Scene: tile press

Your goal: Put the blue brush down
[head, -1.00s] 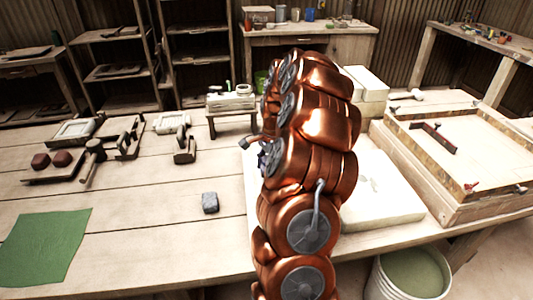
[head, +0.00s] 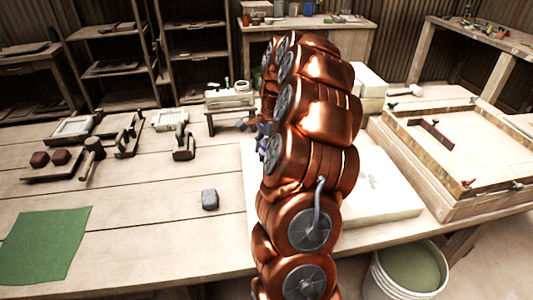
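My copper-coloured arm fills the middle of the head view and hides most of my gripper (head: 262,132). Only a small dark and bluish part shows at the arm's left edge, above the back left of the white slab (head: 390,198). I cannot tell whether its fingers are open or shut. I cannot make out the blue brush clearly; the bluish bit beside the arm may be part of it or of the gripper.
A grey block (head: 209,199) and a green cloth (head: 42,245) lie on the table (head: 150,225). A small bench (head: 230,106) stands behind the gripper. Wooden tools and a tray (head: 52,165) are at left. A wooden frame (head: 450,195) stands right, a bucket (head: 410,272) below.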

